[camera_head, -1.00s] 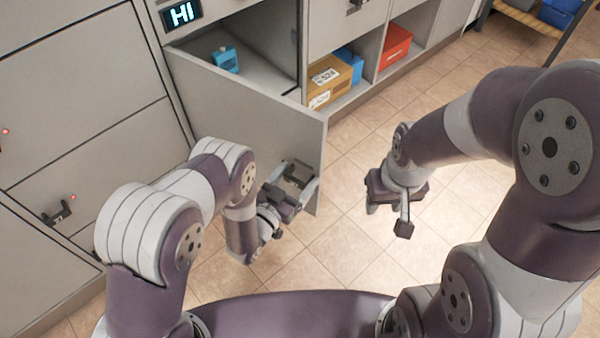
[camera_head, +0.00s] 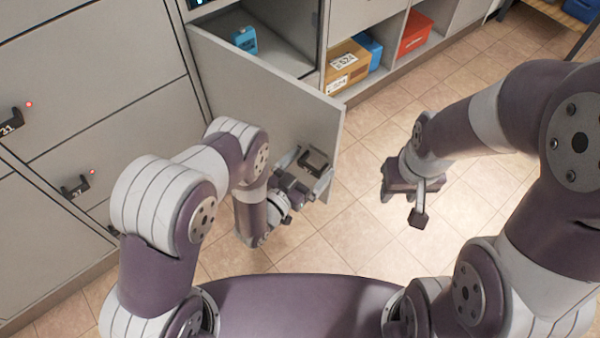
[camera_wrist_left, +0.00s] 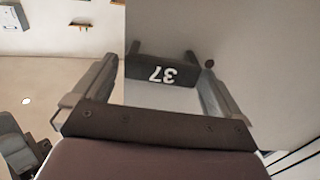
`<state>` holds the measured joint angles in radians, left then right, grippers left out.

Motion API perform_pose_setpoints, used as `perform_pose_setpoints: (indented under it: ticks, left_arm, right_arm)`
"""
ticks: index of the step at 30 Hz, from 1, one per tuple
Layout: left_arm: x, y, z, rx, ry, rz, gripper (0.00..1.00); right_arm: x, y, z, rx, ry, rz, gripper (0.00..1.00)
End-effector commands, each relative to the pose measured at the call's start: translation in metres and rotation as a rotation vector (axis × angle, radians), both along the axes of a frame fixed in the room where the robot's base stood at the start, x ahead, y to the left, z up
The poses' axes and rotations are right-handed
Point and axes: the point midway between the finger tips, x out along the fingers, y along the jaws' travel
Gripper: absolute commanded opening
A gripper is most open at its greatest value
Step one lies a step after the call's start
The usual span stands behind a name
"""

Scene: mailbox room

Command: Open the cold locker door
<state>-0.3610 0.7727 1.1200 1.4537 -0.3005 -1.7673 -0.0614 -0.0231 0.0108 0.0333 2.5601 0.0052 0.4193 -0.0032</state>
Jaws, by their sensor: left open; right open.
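The locker door (camera_head: 265,105) is a grey panel swung well open, showing the locker's inside (camera_head: 245,60) with a blue object (camera_head: 244,40) in it. Its dark handle (camera_head: 313,160) is near the door's free edge. In the left wrist view the handle (camera_wrist_left: 165,72) shows an upside-down 37. My left gripper (camera_head: 308,172) is open at the handle, its two fingers either side of it. I cannot tell whether they touch it. My right gripper (camera_head: 402,192) hangs over the floor, right of the door, with no object visible in it.
Shut lockers with dark handles (camera_head: 75,186) line the left. Open cubbies at the back hold a brown box (camera_head: 346,66), a blue box (camera_head: 370,48) and a red bin (camera_head: 413,33). Tiled floor (camera_head: 350,230) right of the door is clear.

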Motion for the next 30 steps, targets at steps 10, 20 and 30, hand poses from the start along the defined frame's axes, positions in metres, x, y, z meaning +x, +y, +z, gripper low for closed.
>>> perform_pose_setpoints:
  ticks: [10,20,30]
  left_arm:
    - [-0.058,0.045,0.001,0.001,0.006,0.005,1.00]
    - [-0.097,0.074,0.000,0.000,0.001,0.001,1.00]
    - [-0.097,0.074,0.000,0.001,0.001,0.000,1.00]
  right_arm:
    - [0.000,0.000,0.012,0.000,0.000,0.000,0.43]
    - [0.000,0.000,0.015,0.000,0.000,0.000,0.43]
    - [0.000,0.000,0.015,0.000,0.000,0.000,0.43]
